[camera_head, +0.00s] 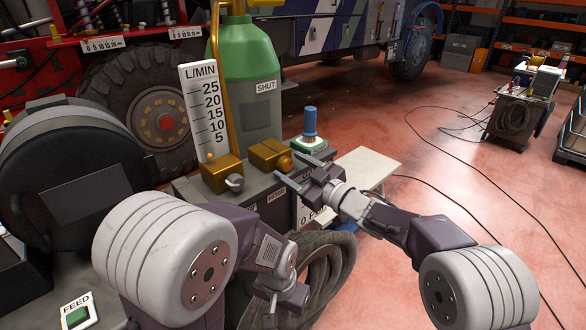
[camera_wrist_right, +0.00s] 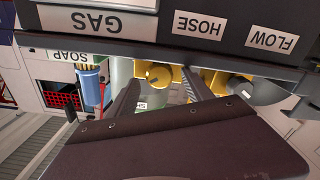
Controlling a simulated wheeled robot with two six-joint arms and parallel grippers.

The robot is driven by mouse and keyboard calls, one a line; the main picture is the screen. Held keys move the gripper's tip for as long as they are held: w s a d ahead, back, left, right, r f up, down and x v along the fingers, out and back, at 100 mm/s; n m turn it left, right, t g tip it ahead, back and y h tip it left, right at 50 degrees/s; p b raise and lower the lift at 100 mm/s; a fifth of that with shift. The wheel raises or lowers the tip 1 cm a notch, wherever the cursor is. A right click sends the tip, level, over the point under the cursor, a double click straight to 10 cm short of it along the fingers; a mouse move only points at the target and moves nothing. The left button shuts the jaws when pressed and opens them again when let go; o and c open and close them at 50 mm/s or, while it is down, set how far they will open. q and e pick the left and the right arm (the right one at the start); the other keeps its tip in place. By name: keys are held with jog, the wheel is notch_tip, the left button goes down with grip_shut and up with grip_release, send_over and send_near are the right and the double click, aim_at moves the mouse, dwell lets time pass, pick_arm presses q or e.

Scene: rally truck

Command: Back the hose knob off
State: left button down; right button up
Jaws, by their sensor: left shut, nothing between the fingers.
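The hose knob (camera_head: 284,163) is a small round brass knob on the front of a brass valve block (camera_head: 264,153) on the grey bench. It also shows in the right wrist view (camera_wrist_right: 158,76), with a dark slot across its face. My right gripper (camera_head: 289,168) is open, with its fingertips at either side of the knob. In the wrist view, gaps show between the knob and both fingers; I cannot tell how far the tips reach along it. My left gripper (camera_head: 283,304) is shut and empty, low in front of the bench near the coiled hose (camera_head: 327,262).
A second brass block (camera_head: 222,173) with a grey flow knob (camera_head: 234,183) sits left of the hose knob. A green gas bottle (camera_head: 244,72) stands behind, and a blue-topped soap bottle (camera_head: 309,123) stands right. HOSE (camera_wrist_right: 199,26) and FLOW (camera_wrist_right: 272,39) labels mark the bench front.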

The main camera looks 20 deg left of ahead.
jog(key=b+v, duration=0.4)
jog(key=v, duration=0.5)
